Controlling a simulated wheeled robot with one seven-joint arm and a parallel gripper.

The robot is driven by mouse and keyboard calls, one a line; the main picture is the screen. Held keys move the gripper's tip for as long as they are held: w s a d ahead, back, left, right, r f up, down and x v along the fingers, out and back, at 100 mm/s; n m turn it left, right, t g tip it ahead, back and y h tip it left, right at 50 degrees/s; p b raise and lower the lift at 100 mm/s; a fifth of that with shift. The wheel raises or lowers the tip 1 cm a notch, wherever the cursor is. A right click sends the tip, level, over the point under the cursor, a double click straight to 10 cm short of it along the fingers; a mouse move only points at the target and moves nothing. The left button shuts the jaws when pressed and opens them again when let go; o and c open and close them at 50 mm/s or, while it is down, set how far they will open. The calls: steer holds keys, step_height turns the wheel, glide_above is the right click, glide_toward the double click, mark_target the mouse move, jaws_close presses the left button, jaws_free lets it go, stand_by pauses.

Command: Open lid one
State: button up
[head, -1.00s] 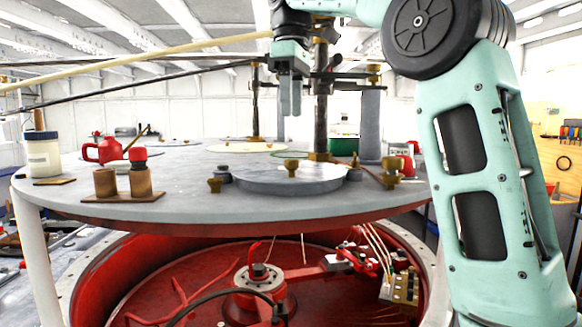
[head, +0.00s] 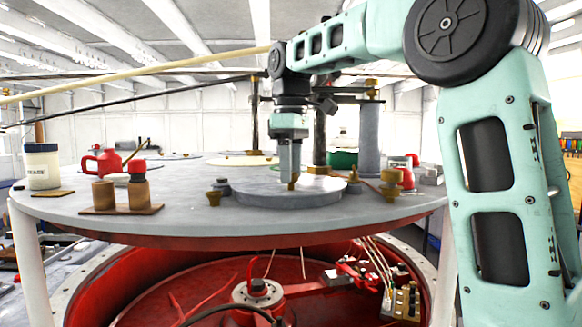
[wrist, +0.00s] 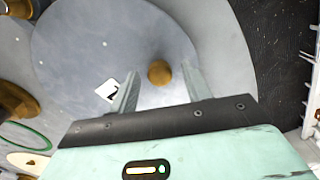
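A round grey lid (head: 255,192) with a small brass knob (head: 293,182) lies flat on the round deck. In the wrist view the lid (wrist: 82,48) carries a white label (wrist: 108,90) with a dark mark that I cannot read for sure. My gripper (head: 289,180) points straight down over the lid. In the wrist view my gripper (wrist: 160,74) is open, and the knob (wrist: 159,73) shows between its two fingertips with a gap on each side. The head view shows the fingers partly covering the knob.
On the round deck (head: 120,222), a wooden stand (head: 120,210) with two bottles, a red can (head: 101,162) and a white jar (head: 42,166) stand left. A grey post (head: 369,140) and brass fittings (head: 390,180) stand right of the lid. Below is an open red drum (head: 150,285).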

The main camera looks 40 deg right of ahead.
mark_target(298, 183)
jaws_close()
steer(key=shift+w+d, duration=0.1)
steer(key=shift+d, duration=0.05)
steer(key=shift+w+d+r+n+p, duration=0.15)
steer(key=shift+w+d+n+p, duration=0.1)
steer(key=shift+d+n+p, duration=0.35)
steer(key=w+d+n+p, duration=0.3)
steer(key=w+d+p, duration=0.1)
steer(key=shift+r+n+p, duration=0.1)
steer(key=shift+n+p, duration=0.2)
steer(key=shift+p, duration=0.05)
steer(key=shift+w+d+f+n+p, duration=0.2)
steer(key=shift+w+d+n+p, duration=0.6)
steer(key=shift+w, duration=0.2)
steer(key=shift+o, duration=0.2)
jaws_free()
